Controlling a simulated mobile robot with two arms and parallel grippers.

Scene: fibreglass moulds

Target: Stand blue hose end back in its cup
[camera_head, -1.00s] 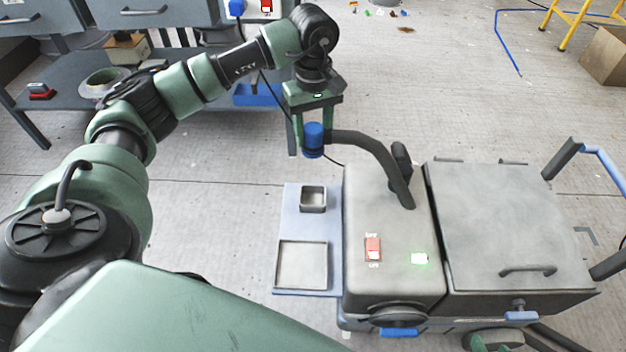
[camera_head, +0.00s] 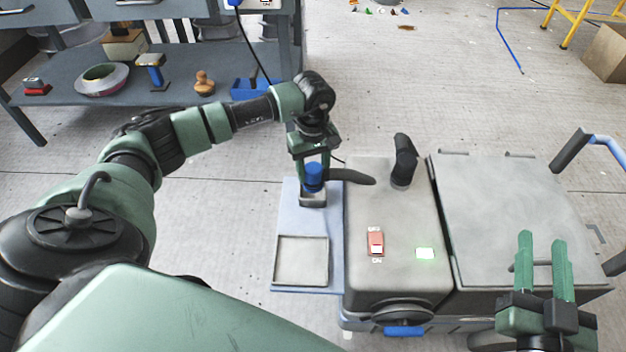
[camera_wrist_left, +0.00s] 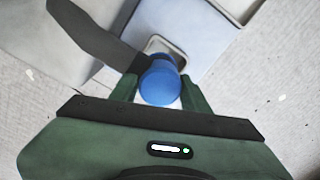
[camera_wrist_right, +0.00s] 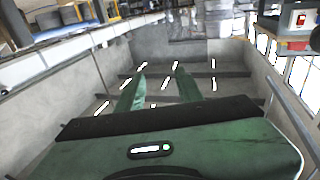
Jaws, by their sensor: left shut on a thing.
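The blue hose end (camera_head: 314,178) is upright in my left gripper (camera_head: 312,180), which is shut on it. It is at the small square grey cup (camera_head: 313,201) on the pale blue side shelf. I cannot tell whether its lower tip is inside the cup or just above it. In the left wrist view the blue hose end (camera_wrist_left: 160,82) hides part of the cup (camera_wrist_left: 166,46). The dark hose (camera_head: 350,177) runs right from it over the grey machine. My right gripper (camera_head: 541,236) is open and empty, above the machine's lid.
The grey machine (camera_head: 392,285) with a red switch (camera_head: 376,243) and green light (camera_head: 425,254) stands right of the shelf (camera_head: 282,228). A larger shallow tray (camera_head: 302,261) is in front of the cup. A workbench (camera_head: 125,95) stands at the back left.

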